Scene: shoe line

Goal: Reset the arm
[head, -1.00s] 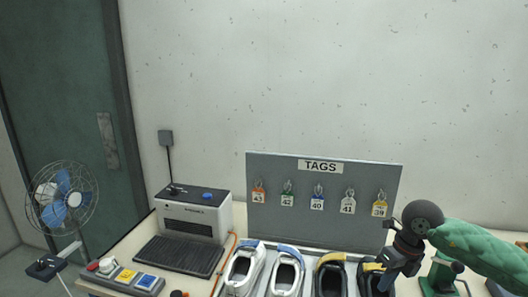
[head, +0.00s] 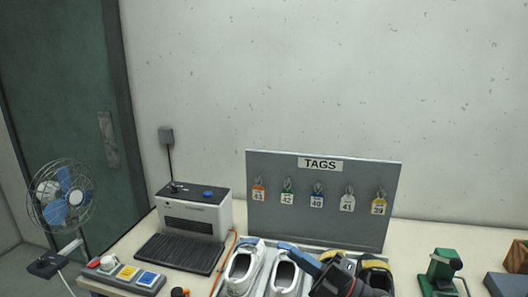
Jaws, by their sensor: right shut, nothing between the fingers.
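My right gripper (head: 322,271) is low in the middle of the head view, seen from above and partly cut off by the bottom edge. It is shut and empty, in front of or over the row of shoes, and hides part of them. Two white shoes (head: 241,267) with blue heels stand to its left. A dark shoe (head: 376,271) with a yellow heel shows to its right. I cannot tell whether the gripper touches any shoe. My left gripper is not in view.
The grey tag board (head: 276,217) with several numbered tags stands behind the shoes. A white machine (head: 196,214) and a button box (head: 122,275) are at the left. A green stand (head: 441,270) and a blue-grey block (head: 507,285) are at the right.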

